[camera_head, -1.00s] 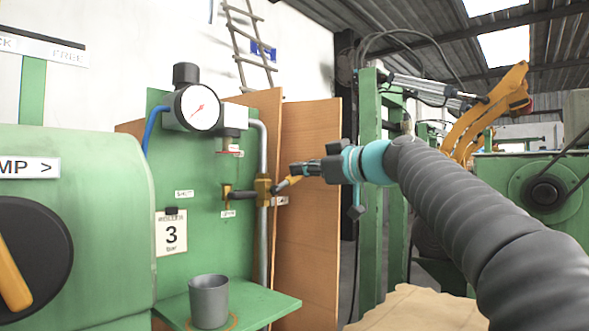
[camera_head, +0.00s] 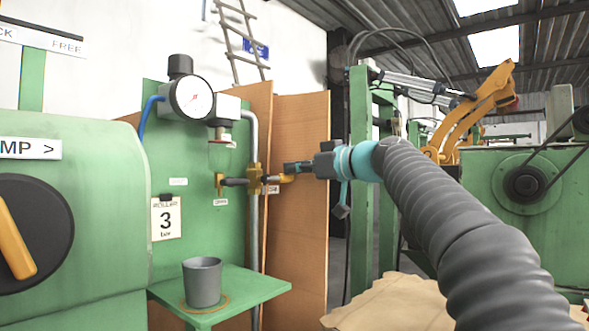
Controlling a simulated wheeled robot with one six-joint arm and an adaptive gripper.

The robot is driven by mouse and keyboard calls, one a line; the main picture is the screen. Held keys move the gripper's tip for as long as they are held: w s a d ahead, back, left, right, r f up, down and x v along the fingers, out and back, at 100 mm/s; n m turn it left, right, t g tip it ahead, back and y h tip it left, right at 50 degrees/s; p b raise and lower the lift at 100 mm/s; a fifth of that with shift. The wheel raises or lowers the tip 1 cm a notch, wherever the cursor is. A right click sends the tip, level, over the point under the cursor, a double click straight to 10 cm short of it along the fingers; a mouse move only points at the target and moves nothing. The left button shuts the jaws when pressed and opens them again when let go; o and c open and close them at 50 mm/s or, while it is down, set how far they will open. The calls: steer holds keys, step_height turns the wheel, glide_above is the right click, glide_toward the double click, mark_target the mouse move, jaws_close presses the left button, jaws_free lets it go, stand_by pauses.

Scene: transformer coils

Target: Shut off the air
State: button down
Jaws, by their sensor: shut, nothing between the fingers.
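A brass valve (camera_head: 254,179) sits on the grey vertical pipe beside the green panel. Its yellow lever (camera_head: 280,179) points right, roughly level. My gripper (camera_head: 289,168) is shut and empty, its tips just above the lever's outer end; I cannot tell whether they touch it. A round white pressure gauge (camera_head: 194,98) with a black knob is above left of the valve; its needle is too small to read surely. A blue hose (camera_head: 147,117) runs to the gauge. Small labels are near the valve, too blurred to read.
A grey cup (camera_head: 202,283) stands on the green shelf (camera_head: 262,284) below. A card reading 3 bar (camera_head: 166,218) hangs on the panel. An orange-brown board (camera_head: 302,222) stands behind the gripper. A green machine with a black dial (camera_head: 45,232) fills the left.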

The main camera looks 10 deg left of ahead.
steer(key=r+p, duration=0.1)
steer(key=r, duration=0.1)
steer(key=d+r+p, duration=0.1)
steer(key=r+p, duration=0.1)
steer(key=shift+s+r, duration=0.2)
steer(key=shift+r, duration=0.1)
steer(key=b+v, duration=0.3)
steer(key=v, duration=0.6)
steer(key=shift+s+d+f, duration=0.3)
steer(key=shift+d+f, duration=0.05)
steer(key=shift+f, duration=0.1)
